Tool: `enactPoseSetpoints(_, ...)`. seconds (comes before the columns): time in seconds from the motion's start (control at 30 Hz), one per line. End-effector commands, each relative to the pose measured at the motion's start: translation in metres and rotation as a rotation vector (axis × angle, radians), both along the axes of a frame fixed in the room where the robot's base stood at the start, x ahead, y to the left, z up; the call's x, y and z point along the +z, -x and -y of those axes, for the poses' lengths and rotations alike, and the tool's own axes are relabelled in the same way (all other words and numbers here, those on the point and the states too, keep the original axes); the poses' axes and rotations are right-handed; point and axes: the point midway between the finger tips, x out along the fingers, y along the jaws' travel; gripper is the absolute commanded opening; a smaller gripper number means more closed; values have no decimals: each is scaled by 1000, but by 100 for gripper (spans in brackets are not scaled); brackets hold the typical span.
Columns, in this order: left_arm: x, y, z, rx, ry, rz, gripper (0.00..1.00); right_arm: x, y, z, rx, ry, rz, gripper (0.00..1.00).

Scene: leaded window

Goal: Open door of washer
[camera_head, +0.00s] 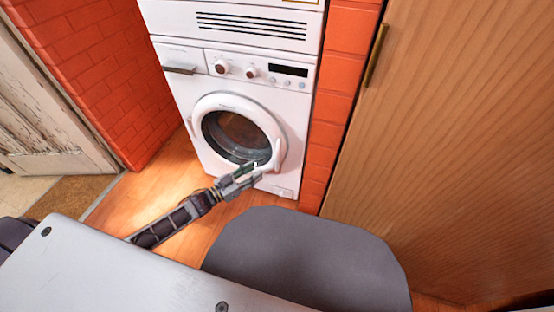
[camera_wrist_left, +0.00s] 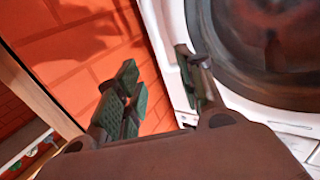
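The white washer (camera_head: 200,128) stands against the back wall. Its round door (camera_head: 275,128) has a white ring and dark glass, and it looks shut. In the left wrist view, the door glass (camera_wrist_left: 275,45) fills the upper right. My left gripper (camera_head: 256,171) is in front of the door's lower right edge in the head view. It is open and empty in the left wrist view (camera_wrist_left: 160,78), one finger over the white washer front and the other over red brick. I cannot tell whether it touches the door. My right gripper is not in view.
A white appliance (camera_head: 230,20) sits above the washer. A red brick wall (camera_head: 100,60) is on the left, and a tall wooden cabinet (camera_head: 450,130) on the right. Wooden floor (camera_head: 150,190) is clear left of the washer.

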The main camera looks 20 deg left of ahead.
Motion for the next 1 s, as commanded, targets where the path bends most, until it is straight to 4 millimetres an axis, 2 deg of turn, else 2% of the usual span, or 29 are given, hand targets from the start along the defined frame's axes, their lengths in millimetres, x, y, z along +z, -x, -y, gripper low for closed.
enactPoseSetpoints(1.0, -1, -78, 56, 0, 0, 1, 38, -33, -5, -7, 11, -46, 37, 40)
